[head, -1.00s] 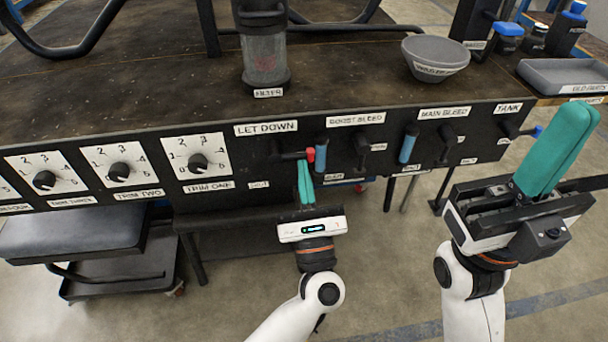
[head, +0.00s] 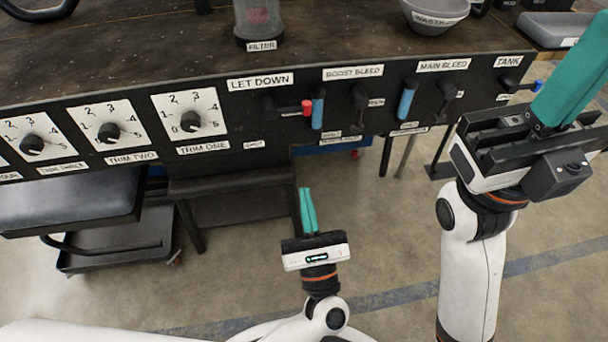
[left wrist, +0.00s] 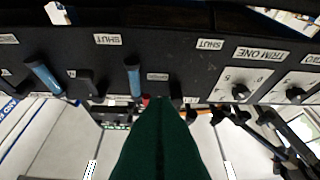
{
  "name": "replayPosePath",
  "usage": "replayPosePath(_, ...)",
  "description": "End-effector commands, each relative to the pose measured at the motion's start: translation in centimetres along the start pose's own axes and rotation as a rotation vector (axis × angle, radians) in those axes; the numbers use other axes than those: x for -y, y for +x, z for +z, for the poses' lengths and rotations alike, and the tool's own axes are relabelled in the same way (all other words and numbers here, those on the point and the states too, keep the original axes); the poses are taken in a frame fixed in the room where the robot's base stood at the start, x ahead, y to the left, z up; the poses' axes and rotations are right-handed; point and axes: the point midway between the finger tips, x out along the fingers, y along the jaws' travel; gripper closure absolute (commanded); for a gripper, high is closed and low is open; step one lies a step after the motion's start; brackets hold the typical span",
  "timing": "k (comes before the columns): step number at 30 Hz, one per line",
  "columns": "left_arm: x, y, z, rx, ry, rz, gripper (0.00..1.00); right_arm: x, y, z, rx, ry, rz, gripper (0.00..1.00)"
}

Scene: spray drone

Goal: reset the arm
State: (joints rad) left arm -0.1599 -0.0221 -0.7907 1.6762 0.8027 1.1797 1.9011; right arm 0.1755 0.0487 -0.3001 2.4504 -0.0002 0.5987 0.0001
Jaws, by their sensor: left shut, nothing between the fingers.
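My left gripper (head: 308,212) has teal fingers close together, with nothing between them. It is in front of and below the black panel (head: 240,118), apart from it, under the red-tipped LET DOWN lever (head: 306,107). Its dark green fingers (left wrist: 160,140) fill the lower middle of the left wrist view, where the panel appears upside down. My right gripper (head: 570,85) is at the right edge of the head view. Its teal fingers run past the top right; I cannot tell whether they are parted.
Trim dials (head: 189,114) line the panel's left. A filter (head: 259,22) and grey bowl (head: 434,14) stand on the bench. A black stool (head: 75,200) is below left.

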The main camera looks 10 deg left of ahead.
Motion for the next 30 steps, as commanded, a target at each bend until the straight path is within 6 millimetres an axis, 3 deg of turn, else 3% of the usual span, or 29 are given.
replayPosePath(5, 0.0, -0.7, 0.0, -0.001, 0.000, 0.001, 1.00, 0.0, -0.1, 0.0, -0.001, 0.001, -0.002, 1.00)
replayPosePath(22, -0.1, -0.6, 0.0, 0.000, 0.016, 0.015, 1.00, 0.1, -0.3, -0.5, -0.030, -0.002, 0.001, 1.00)
replayPosePath(26, -1.0, 0.1, -0.1, 0.002, 0.143, 0.122, 1.00, 0.3, -1.6, -3.0, -0.185, -0.008, -0.010, 1.00)
replayPosePath(30, -2.8, 0.8, 0.2, -0.020, 0.447, 0.361, 1.00, 0.9, -5.9, -8.0, -0.526, -0.017, -0.032, 1.00)
